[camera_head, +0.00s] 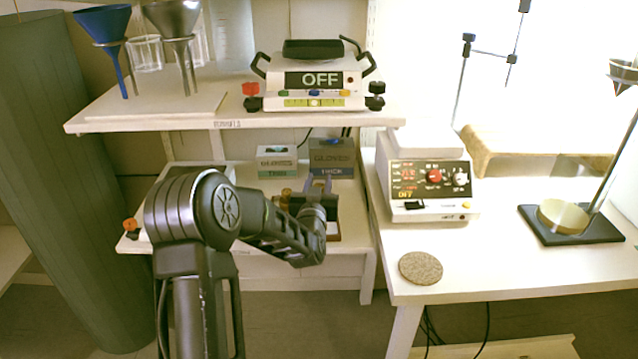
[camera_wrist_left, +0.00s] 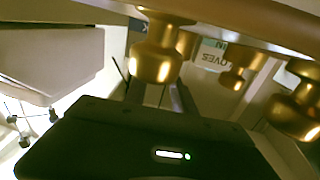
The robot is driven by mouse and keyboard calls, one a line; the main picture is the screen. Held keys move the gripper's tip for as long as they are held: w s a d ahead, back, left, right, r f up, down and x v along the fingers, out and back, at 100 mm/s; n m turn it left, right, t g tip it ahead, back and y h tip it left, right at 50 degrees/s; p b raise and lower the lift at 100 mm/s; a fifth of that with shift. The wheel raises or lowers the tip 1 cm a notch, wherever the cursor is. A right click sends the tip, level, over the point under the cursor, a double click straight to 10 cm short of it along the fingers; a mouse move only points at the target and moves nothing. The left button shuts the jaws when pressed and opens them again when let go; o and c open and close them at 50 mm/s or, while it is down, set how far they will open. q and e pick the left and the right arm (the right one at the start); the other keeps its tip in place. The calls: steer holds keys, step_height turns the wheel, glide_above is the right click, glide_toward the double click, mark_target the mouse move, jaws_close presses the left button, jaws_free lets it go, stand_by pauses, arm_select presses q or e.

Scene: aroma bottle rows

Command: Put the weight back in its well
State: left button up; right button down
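My left arm reaches over the lower shelf, and its gripper (camera_head: 318,183) points to the back with its two fingers apart. A brown weight block (camera_head: 334,238) lies under and around the gripper, mostly hidden by my arm. A small brass weight (camera_head: 286,194) shows just left of the gripper. In the left wrist view several brass weights show close up: one (camera_wrist_left: 157,62) ahead of the fingers, others (camera_wrist_left: 300,105) to the right. The wells are hidden, so I cannot tell which is empty. My right gripper is not in view.
Boxes, one labelled GLOVES (camera_head: 331,158), stand behind the gripper. An upper shelf (camera_head: 150,122) overhangs, carrying funnels and a sealer marked OFF (camera_head: 314,85).

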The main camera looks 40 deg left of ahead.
arm_select(q)
steer(key=o, duration=0.4)
steer(key=shift+c, duration=0.2)
steer(key=shift+r, duration=0.1)
steer(key=shift+r+p, duration=0.5)
steer(key=shift+p, duration=0.2)
steer(key=shift+s+d+r, duration=0.1)
steer(key=shift+s+r, duration=0.05)
steer(key=shift+s, duration=0.05)
steer(key=v, duration=1.1)
steer(key=shift+s+d, duration=0.1)
steer(key=shift+s, duration=0.15)
